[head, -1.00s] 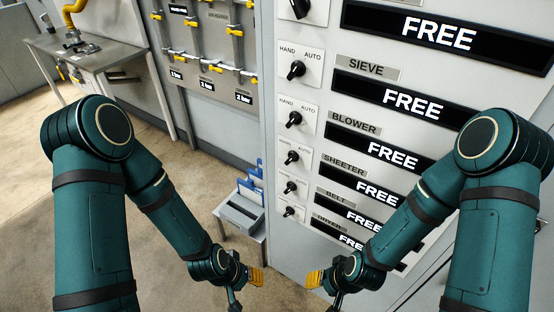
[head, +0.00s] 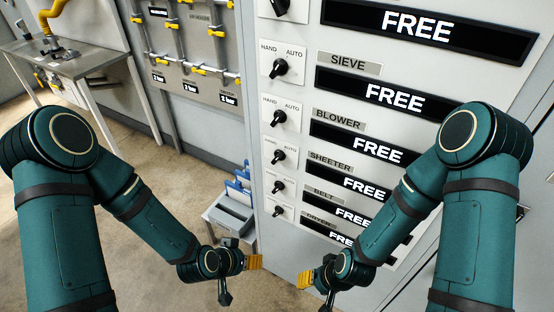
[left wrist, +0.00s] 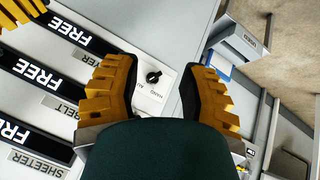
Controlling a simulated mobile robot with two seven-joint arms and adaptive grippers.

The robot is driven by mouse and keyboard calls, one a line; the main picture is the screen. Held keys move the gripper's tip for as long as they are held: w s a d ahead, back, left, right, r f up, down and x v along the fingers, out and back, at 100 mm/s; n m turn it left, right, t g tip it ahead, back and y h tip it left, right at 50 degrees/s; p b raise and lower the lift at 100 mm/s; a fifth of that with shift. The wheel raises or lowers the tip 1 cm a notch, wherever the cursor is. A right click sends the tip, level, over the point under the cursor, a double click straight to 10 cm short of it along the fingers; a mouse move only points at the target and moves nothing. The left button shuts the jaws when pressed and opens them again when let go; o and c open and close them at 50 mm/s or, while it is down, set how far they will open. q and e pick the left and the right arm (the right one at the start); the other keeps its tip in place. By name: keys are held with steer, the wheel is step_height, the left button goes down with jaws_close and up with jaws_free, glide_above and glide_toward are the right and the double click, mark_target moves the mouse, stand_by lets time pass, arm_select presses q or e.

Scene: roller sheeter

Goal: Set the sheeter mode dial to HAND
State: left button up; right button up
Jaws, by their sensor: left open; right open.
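The sheeter dial (head: 279,156) is a black knob on a white HAND/AUTO plate, left of the SHEETER label (head: 329,162) in the head view. Its pointer is too small to read surely. My left gripper (head: 254,262) is low, left of the dial column and apart from the sheeter dial. The SHEETER label also shows in the left wrist view (left wrist: 38,162). My right gripper (head: 304,278) is open and empty, below the dials.
Similar dials sit above and below: sieve (head: 281,67), blower (head: 279,115), belt (head: 279,187) and dryer (head: 277,210). Black FREE displays (head: 385,97) fill the panel's right. A small stand with a grey tray (head: 232,218) is near my left gripper. Floor at left is open.

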arm_select(q)
steer(key=w+d+r+m+t+h, duration=0.2)
steer(key=w+r+m+t, duration=0.3)
steer(key=w+r, duration=0.15)
steer(key=m+t+h+b, duration=0.1)
steer(key=m+t+h, duration=0.1)
steer(key=m+t, duration=0.3)
glide_toward(276, 159)
steer(key=x, duration=1)
steer(key=shift+w+d, duration=0.2)
steer(key=shift+w, duration=0.1)
steer(key=shift+o, duration=0.2)
jaws_close()
